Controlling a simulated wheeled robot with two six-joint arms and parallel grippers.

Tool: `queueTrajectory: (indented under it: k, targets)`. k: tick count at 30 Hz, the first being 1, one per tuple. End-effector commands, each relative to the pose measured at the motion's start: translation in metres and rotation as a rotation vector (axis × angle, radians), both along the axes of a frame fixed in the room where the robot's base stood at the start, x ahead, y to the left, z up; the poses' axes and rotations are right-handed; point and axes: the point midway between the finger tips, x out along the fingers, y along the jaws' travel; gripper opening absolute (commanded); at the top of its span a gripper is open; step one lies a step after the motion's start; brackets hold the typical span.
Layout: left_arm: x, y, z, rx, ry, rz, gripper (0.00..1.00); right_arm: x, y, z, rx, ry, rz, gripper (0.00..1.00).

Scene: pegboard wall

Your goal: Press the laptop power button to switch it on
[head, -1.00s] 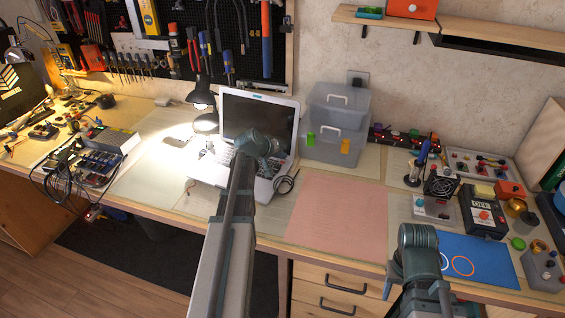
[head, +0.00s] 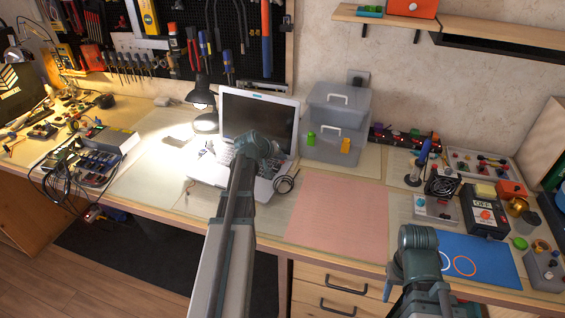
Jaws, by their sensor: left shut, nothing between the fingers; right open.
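The white laptop (head: 232,111) stands open towards the back of the bench, left of the grey boxes. Its screen is dark. My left arm reaches over the keyboard deck, and its gripper (head: 272,153) is at the right side of the laptop, shut and empty. My own wrist hides much of the keyboard and the fingertips. I cannot see the power button or tell whether the gripper touches the laptop. My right gripper (head: 388,288) is low at the bench's front edge, open and empty, mostly hidden by its own arm.
A pink mat (head: 338,215) is bare. Electronics and a blue mat (head: 490,268) fill the right side.

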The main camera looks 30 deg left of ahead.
Motion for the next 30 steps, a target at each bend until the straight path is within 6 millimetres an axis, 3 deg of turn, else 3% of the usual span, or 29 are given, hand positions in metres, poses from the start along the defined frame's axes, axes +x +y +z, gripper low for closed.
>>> queueTrajectory:
  k: [15,30]
  targets:
    - [0.000,0.000,-0.003,0.000,0.000,0.000,0.00,0.000,0.000,-0.003,0.000,0.000,0.000,0.50]
    - [0.000,0.000,0.010,0.000,0.000,0.000,0.00,0.000,0.000,0.010,0.000,0.000,0.000,0.50]
